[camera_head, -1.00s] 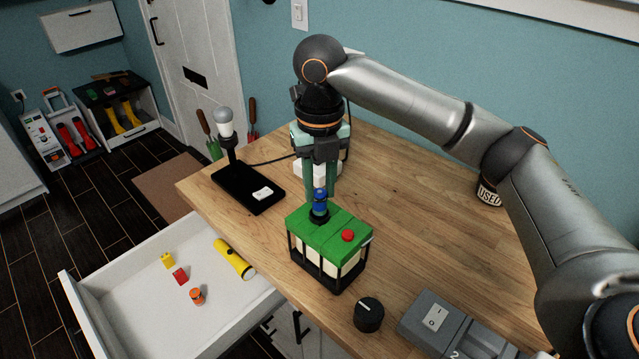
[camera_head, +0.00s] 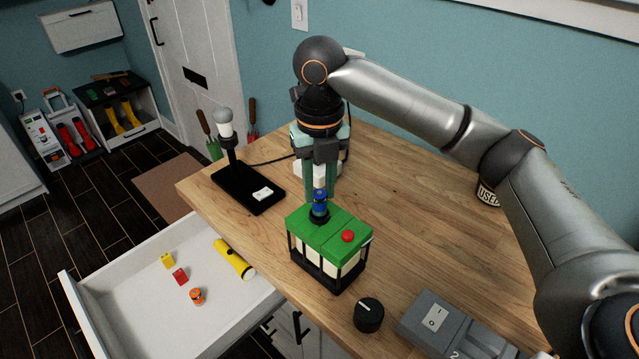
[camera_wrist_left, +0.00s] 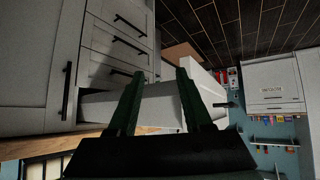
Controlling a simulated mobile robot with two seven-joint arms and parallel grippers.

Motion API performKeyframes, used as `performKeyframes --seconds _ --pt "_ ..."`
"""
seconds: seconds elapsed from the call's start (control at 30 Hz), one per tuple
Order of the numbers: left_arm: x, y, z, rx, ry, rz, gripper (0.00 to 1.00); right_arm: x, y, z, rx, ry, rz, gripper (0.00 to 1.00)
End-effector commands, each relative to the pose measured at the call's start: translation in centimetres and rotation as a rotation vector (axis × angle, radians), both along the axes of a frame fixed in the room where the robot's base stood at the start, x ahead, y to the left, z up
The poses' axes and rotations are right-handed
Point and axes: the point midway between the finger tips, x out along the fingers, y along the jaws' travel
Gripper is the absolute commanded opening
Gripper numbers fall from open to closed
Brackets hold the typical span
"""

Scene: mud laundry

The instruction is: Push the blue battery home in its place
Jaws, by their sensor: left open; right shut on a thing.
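The blue battery (camera_head: 320,200) stands upright in a black round socket (camera_head: 319,217) in the green top (camera_head: 318,236) of a box with a black frame. Its upper part shows above the socket; how deep its lower end sits is hidden. My right gripper (camera_head: 320,192) points straight down and is shut on the battery, with its green fingers at either side. My left gripper (camera_wrist_left: 158,74) is out of the head view. In the left wrist view it is open and empty, with drawers and floor beyond it.
A red button (camera_head: 348,236) is on the green top. A black dial (camera_head: 368,314) and a grey switch box (camera_head: 445,325) stand in front. A lamp on a black base (camera_head: 247,188) is to the left. An open drawer (camera_head: 150,310) holds a yellow flashlight (camera_head: 234,260) and small pieces.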

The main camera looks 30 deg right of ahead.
Motion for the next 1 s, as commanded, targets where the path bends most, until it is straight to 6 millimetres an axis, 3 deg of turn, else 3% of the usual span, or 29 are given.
performKeyframes --seconds 0.4,1.0 --pt "0.0 0.0 0.0 0.000 -0.001 0.000 0.50 0.0 0.0 -1.2 0.000 0.000 0.001 0.00" --pt "0.0 0.0 0.0 0.001 -0.001 -0.001 0.50 0.0 0.0 -1.4 0.000 0.001 0.000 0.00"
